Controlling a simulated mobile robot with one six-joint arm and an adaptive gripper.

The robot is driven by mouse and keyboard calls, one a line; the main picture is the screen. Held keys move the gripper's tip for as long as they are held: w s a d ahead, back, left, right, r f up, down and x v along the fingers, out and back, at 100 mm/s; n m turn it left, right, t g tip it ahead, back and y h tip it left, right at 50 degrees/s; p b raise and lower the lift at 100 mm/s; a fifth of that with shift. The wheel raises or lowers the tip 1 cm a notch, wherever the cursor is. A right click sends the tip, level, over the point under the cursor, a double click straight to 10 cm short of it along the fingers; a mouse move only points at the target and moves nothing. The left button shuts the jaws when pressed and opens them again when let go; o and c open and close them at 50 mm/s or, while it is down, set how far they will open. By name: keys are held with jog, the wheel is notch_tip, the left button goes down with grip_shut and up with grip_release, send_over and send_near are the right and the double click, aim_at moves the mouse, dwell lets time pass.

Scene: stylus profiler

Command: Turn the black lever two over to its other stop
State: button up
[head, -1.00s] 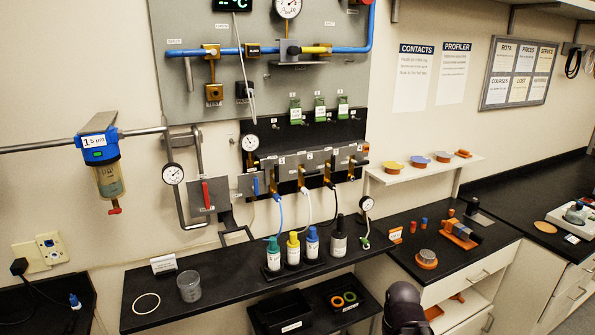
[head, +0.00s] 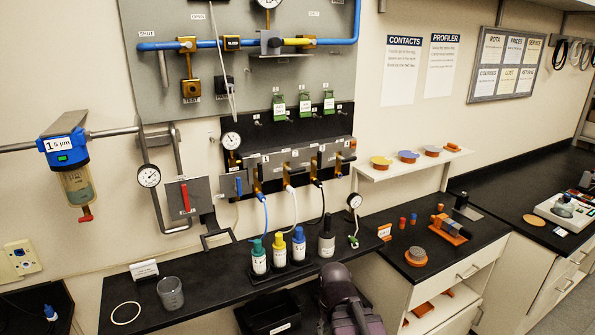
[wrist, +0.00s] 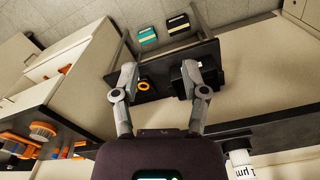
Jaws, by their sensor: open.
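A grey manifold (head: 300,155) on the wall, in the head view, carries a row of brass valves (head: 287,174) with small dark levers. The small number plates are hard to read, so I cannot tell surely which lever is two. Hoses hang below the valves. In the wrist view my gripper (wrist: 160,72) is open, its two fingers apart with nothing between them. It points at the low shelf area, away from the manifold. In the head view my arm rises from the bottom middle, below the bench, and the fingertips are not visible there.
A black bench (head: 205,290) below the manifold holds several bottles (head: 279,250), a clear cup (head: 171,293) and a white ring (head: 125,312). A gauge (head: 354,201) stands at its right. A blue filter (head: 68,145) hangs left. The wrist view shows an orange ring (wrist: 144,86).

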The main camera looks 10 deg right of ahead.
jog(key=shift+a, duration=0.25)
jog(key=m+t+y+p, duration=0.7)
jog(key=m+t+y, duration=0.3)
jog(key=t+y, duration=0.3)
send_near(301, 171)
jog(key=s+d+h, duration=0.1)
jog(key=s+d, duration=0.1)
jog(key=s, duration=0.1)
jog(key=shift+w+r+t, duration=0.2)
jog(key=shift+t, duration=0.1)
jog(key=shift+w+a, duration=0.1)
jog(key=shift+a, duration=0.1)
jog(key=x, duration=1.3)
jog(key=shift+w+a, duration=0.15)
jog(key=shift+a, duration=0.05)
